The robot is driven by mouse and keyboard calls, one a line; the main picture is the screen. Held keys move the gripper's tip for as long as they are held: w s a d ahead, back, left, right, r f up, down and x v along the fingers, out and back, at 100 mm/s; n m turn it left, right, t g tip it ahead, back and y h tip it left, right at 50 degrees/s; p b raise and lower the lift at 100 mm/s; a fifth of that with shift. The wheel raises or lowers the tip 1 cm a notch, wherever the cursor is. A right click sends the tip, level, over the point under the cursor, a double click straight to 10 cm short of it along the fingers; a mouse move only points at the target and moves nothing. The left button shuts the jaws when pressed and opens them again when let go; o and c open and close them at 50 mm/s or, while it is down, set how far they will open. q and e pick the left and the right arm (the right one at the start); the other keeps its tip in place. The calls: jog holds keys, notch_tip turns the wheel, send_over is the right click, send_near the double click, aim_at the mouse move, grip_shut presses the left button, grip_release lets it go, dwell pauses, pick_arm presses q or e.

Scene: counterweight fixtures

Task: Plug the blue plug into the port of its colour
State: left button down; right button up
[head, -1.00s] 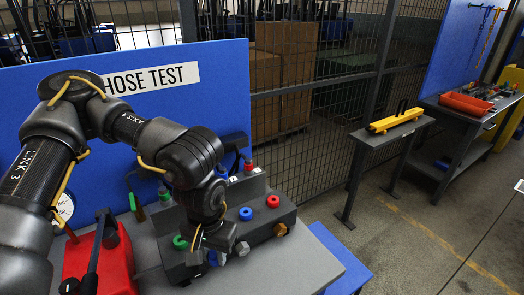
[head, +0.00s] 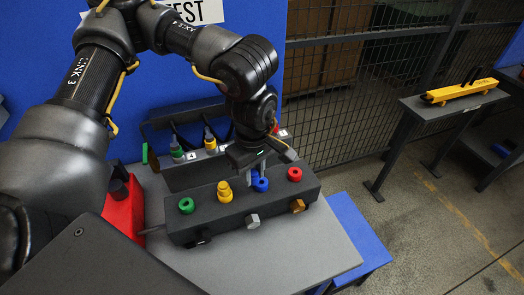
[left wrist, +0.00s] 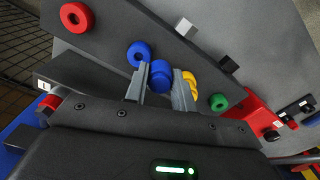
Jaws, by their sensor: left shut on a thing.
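My left gripper (head: 256,176) points down over the black port block (head: 210,226). It is shut on the blue plug (left wrist: 160,77), which sits between the fingers (left wrist: 159,92) in the left wrist view. In the head view the plug (head: 254,176) is partly hidden by the fingers and appears just behind the blue port (head: 261,186). The exact height of the plug above the block cannot be told. My right gripper is not in view.
Red (head: 295,174), yellow (head: 225,192) and green (head: 186,205) ports flank the blue one. Behind, a rack (head: 190,172) holds a green plug (head: 176,149) and a yellow plug (head: 209,139). A red thing (head: 126,208) stands left of the block. A blue panel (head: 180,70) rises behind.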

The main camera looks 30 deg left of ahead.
pick_arm(q)
jog(key=n, duration=0.3)
jog(key=w+r+n, duration=0.1)
jog(key=n, duration=0.6)
jog(key=shift+w+r+b, duration=0.15)
jog(key=shift+b, duration=0.25)
jog(key=n, duration=0.3)
jog(key=shift+r, duration=0.3)
jog(key=n, duration=0.3)
jog(key=shift+w+r, duration=0.15)
jog(key=shift+r, duration=0.05)
jog(key=n, duration=0.3)
jog(key=shift+w+r+b, duration=0.15)
jog(key=shift+w+b, duration=0.2)
jog(key=shift+b, duration=0.05)
jog(key=n+b, duration=0.1)
jog(key=n, duration=0.7)
jog(key=w+n+b, duration=0.1)
jog(key=n, duration=0.3)
jog(key=shift+d+f+n+b, duration=0.1)
jog(key=shift+f+n+b, duration=0.15)
jog(key=shift+n+b, duration=0.15)
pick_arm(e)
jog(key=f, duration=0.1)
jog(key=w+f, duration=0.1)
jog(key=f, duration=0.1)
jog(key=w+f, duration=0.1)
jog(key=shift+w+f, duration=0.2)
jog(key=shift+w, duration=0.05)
